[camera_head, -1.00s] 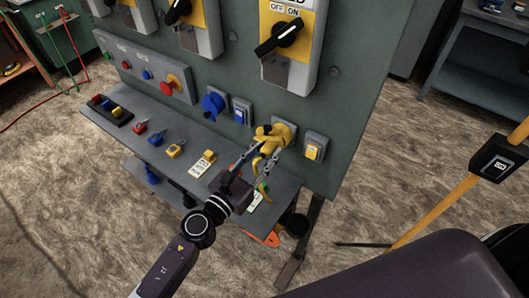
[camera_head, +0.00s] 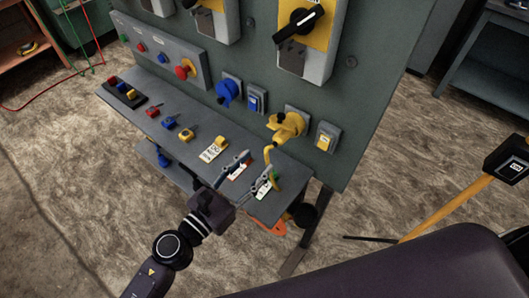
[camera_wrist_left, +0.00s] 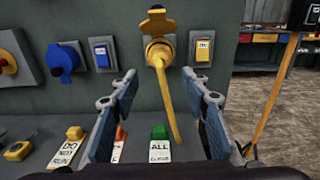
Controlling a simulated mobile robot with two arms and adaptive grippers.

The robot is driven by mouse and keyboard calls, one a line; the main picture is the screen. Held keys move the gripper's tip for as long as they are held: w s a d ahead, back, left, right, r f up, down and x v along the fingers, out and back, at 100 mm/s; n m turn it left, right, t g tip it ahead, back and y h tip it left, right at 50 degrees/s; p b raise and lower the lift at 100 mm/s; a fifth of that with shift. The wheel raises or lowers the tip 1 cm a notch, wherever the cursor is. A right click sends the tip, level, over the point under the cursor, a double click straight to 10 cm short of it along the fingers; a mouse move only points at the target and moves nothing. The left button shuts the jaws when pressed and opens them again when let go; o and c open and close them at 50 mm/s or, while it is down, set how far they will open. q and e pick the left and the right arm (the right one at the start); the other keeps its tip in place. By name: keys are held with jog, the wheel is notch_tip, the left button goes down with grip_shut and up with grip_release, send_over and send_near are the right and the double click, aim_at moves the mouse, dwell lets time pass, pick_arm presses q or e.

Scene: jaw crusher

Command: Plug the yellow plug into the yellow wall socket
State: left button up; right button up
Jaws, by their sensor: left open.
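The yellow wall socket (camera_wrist_left: 157,22) is on the grey-green panel, its lid raised in the left wrist view. The yellow plug (camera_wrist_left: 158,55) sits in its mouth, with a yellow cable (camera_wrist_left: 168,105) hanging down. How deep it is seated I cannot tell. In the head view the plug and socket (camera_head: 286,124) show as one yellow shape. My left gripper (camera_head: 252,172) is open and empty, over the shelf, below and in front of the socket, apart from the plug. In the left wrist view its fingers (camera_wrist_left: 160,82) stand either side of the cable. My right gripper is not in view.
A blue socket (camera_head: 228,90) and blue switch (camera_head: 256,98) are left of the yellow socket; a yellow switch (camera_head: 325,137) is right. The shelf (camera_head: 135,98) below holds padlocks and tags, including a green-topped one (camera_wrist_left: 159,142). Rotary switches (camera_head: 298,20) are above.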

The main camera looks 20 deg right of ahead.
pick_arm(q)
jog(key=shift+v, duration=0.9)
jog(key=shift+w, duration=0.1)
